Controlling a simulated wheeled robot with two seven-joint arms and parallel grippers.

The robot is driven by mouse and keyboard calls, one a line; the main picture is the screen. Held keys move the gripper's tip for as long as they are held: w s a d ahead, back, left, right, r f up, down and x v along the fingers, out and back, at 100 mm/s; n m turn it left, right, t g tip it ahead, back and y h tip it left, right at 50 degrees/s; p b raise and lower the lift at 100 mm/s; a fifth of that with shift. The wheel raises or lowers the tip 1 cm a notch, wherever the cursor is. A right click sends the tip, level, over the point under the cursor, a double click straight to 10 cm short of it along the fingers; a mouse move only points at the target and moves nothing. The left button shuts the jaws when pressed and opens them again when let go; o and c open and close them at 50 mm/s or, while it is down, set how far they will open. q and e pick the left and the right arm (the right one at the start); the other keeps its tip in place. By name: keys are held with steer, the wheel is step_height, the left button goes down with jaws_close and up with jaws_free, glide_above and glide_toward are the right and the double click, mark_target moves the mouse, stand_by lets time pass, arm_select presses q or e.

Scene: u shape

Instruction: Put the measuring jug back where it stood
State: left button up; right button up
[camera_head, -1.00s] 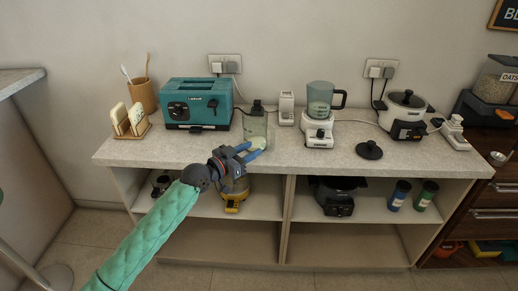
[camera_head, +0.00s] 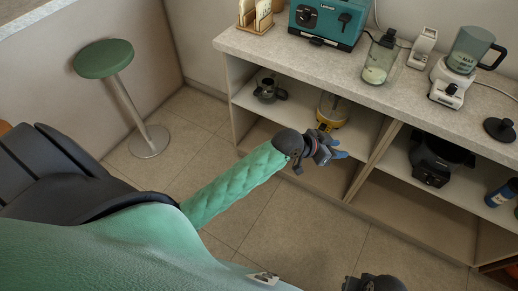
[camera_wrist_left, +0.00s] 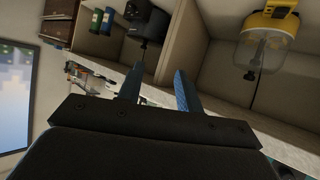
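A clear glass vessel with pale greenish contents (camera_head: 380,58), which looks like the measuring jug, stands upright on the counter (camera_head: 300,46) between the teal appliance and the white blender. A dark part shows at its top. My left gripper (camera_head: 337,155) is below the counter's level, in front of the shelves and apart from the vessel. In the left wrist view its two blue fingers (camera_wrist_left: 156,82) are spread with nothing between them. Only a dark rounded part, probably of my right arm, shows at the bottom edge of the head view; its fingers are out of view.
On the counter are the teal appliance (camera_head: 330,18), a blender (camera_head: 462,62), a white device (camera_head: 422,47) and a black lid (camera_head: 499,129). A yellow-based appliance (camera_head: 332,111) and a black cooker (camera_head: 436,160) sit on the shelf. A green stool (camera_head: 105,58) stands left; the floor between is clear.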

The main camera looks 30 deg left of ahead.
arm_select(q)
steer(key=s+a+f+n+g+y, duration=0.1)
steer(key=s+f, duration=0.4)
steer(key=s, duration=0.5)
steer(key=s+a+f+n+g+y, duration=0.2)
steer(key=s+a+f+g+y, duration=0.1)
steer(key=s, duration=0.8)
steer(key=s+a+f+n+g+y, duration=0.2)
steer(key=s+a+f+g+y, duration=0.1)
steer(key=s+f, duration=0.4)
steer(key=s+a+g, duration=0.1)
steer(key=s+a, duration=0.1)
steer(key=s, duration=0.1)
steer(key=shift+s, duration=0.2)
